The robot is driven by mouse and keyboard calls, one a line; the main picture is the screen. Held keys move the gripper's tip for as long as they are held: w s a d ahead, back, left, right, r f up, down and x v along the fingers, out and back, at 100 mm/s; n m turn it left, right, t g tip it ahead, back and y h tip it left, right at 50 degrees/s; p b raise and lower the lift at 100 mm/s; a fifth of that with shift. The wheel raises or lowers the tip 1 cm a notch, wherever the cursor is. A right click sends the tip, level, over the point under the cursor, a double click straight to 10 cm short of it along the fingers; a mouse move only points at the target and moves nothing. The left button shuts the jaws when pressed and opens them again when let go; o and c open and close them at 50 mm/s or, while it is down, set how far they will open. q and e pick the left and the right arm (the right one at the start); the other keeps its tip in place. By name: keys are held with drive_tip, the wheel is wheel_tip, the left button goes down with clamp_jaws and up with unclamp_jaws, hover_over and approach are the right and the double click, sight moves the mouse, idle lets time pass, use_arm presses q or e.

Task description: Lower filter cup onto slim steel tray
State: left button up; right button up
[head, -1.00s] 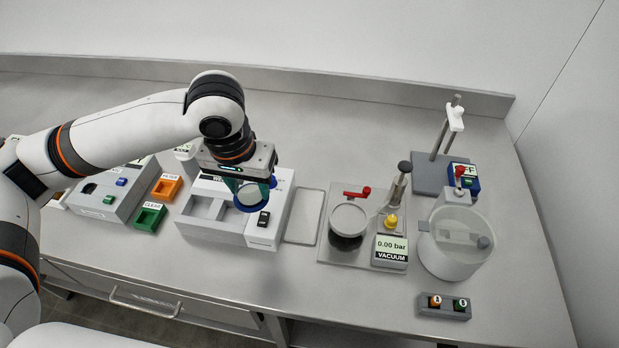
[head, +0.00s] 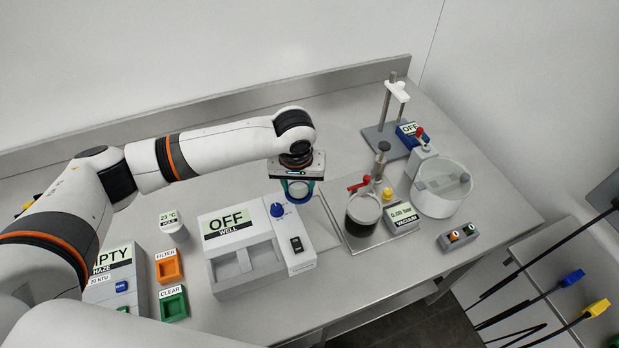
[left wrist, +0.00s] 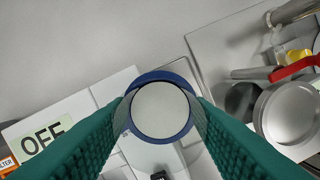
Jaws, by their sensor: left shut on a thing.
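The filter cup is a short blue ring with a pale round disc; it shows in the head view (head: 299,189) and the left wrist view (left wrist: 160,109). My left gripper (head: 297,193) is shut on it, with green fingers on both sides in the left wrist view (left wrist: 160,112). It holds the cup in the air near the far end of the slim steel tray (head: 321,228). The tray lies flat between the WELL box and the vacuum plate, its far part hidden by gripper and cup. My right gripper is not in view.
The WELL box (head: 238,262), reading OFF, stands left of the tray, its blue knob (head: 277,210) close to the cup. The vacuum station (head: 362,212) with red lever stands close on the right. A clear round vessel (head: 442,190) is farther right. The back bench is clear.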

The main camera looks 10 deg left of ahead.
use_arm(q)
drive_tip(key=d+f, duration=0.1)
drive_tip(key=w+d+f+p, duration=0.1)
drive_tip(key=f, duration=0.1)
drive_tip(key=w+d+f+p, duration=0.1)
drive_tip(key=f, duration=0.1)
drive_tip(key=shift+f, duration=0.25)
drive_tip(key=shift+a, duration=0.2)
drive_tip(key=shift+d+r, duration=0.1)
drive_tip(key=shift+p, duration=0.5)
drive_tip(key=shift+f, duration=0.5)
drive_tip(key=shift+f+b, duration=0.55)
drive_tip(key=shift+f, duration=0.5)
drive_tip(key=shift+f+b, duration=0.3)
drive_tip(key=shift+f, duration=0.55)
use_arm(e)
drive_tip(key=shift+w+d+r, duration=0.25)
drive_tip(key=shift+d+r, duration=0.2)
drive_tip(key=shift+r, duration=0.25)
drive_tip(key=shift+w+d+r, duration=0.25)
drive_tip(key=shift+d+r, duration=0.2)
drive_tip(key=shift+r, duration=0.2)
